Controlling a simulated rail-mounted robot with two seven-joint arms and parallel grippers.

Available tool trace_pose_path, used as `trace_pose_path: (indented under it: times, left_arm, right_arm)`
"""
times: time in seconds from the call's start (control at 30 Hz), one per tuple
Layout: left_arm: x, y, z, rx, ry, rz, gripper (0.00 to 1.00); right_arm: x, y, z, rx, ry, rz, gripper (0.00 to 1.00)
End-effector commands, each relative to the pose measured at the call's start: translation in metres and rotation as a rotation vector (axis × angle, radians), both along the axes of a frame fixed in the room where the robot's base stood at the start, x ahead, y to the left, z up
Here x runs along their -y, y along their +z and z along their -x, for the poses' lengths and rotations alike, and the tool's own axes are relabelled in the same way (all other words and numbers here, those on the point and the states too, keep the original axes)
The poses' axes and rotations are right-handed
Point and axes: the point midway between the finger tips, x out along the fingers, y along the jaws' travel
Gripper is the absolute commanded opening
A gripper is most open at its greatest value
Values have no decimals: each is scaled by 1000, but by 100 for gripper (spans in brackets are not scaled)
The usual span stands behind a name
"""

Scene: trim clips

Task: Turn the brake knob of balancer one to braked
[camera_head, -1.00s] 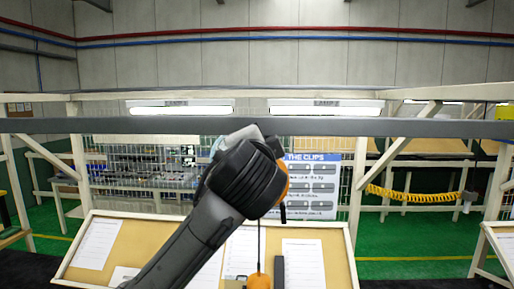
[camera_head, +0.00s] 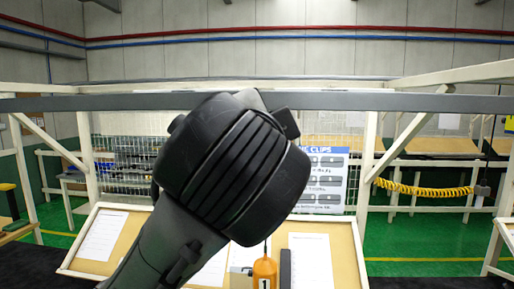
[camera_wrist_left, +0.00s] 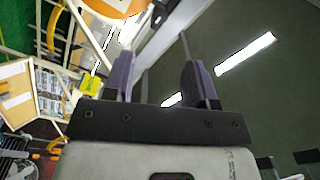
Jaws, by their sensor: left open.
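An orange tag or weight marked "1" (camera_head: 264,273) hangs on a thin cable at the lower middle of the head view. My left arm rises in front of the cable, and its thick black wrist hides what is behind it near the grey overhead rail (camera_head: 400,103). In the left wrist view, a rounded orange body (camera_wrist_left: 118,5), perhaps balancer one, is cut off by the top edge. My left gripper (camera_wrist_left: 155,62) is open and empty, its two fingers apart below and right of that body. I cannot make out the brake knob. My right gripper is not in view.
A slanted board with paper sheets (camera_head: 105,232) stands below my arm. A poster on clips (camera_head: 325,180) is partly hidden behind my wrist. A yellow coiled hose (camera_head: 425,190) hangs at the right. Wooden posts and braces stand at both sides.

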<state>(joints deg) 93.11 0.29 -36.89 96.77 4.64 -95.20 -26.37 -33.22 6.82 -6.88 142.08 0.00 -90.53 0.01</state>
Motion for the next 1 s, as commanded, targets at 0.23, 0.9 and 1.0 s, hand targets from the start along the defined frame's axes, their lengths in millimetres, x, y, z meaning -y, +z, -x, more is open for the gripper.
trace_pose_path:
  times: [0.23, 0.9, 1.0]
  left_arm:
    - [-1, 0, 19, 3, -1, 0, 51]
    - [2, 7, 26, 27, -30, 188, 51]
    - [4, 23, 60, 121, -113, 310, 51]
  right_arm:
    - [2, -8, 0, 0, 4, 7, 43]
    - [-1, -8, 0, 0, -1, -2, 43]
    - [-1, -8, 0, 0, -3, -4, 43]
